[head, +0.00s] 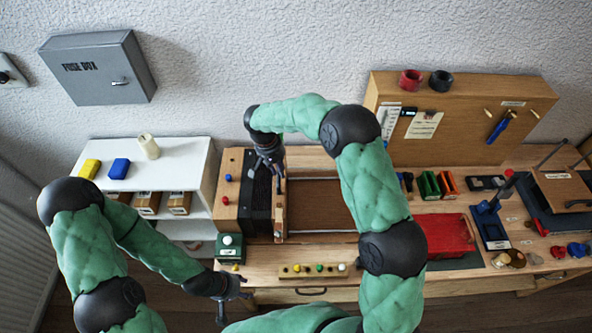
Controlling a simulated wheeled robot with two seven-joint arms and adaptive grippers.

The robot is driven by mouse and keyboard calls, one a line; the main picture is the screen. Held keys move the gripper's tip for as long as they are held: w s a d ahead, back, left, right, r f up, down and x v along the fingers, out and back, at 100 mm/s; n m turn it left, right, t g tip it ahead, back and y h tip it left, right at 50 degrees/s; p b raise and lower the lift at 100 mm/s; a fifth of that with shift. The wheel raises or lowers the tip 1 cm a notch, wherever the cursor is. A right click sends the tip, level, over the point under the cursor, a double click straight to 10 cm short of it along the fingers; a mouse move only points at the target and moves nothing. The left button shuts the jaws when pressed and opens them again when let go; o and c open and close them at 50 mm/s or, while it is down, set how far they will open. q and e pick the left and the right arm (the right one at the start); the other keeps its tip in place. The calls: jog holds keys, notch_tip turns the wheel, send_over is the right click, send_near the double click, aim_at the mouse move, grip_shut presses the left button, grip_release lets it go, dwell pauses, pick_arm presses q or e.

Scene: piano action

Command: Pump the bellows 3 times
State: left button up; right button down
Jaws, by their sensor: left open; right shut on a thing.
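The bellows (259,207) are a black pleated block on the left of the workbench, between a wooden box on their left and an upright wooden board (280,222) on their right. My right gripper (272,166) reaches down from above at the far end of the bellows and is shut on the board side of them. Its fingertips are small and dark, so the exact grip point is hard to see. My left gripper (232,300) is open and empty, in front of the bench's front left edge, well apart from the bellows.
A green box with a white knob (229,246) and a strip of coloured buttons (314,270) lie along the front edge. An empty recessed wooden bed (320,205) is right of the bellows. A red box (444,236) stands further right. A white shelf (160,165) is left.

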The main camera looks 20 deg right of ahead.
jog(key=shift+w+a, duration=0.1)
jog(key=shift+a, duration=0.35)
jog(key=shift+r, duration=0.1)
jog(key=c, duration=1.2)
grip_release()
jog(key=shift+o, duration=0.6)
jog(key=shift+w+a, duration=0.15)
jog(key=shift+a, duration=0.05)
notch_tip(320, 180, up, 12)
jog(key=a, duration=0.2)
jog(key=shift+w+f, duration=0.2)
jog(key=shift+r, duration=0.1)
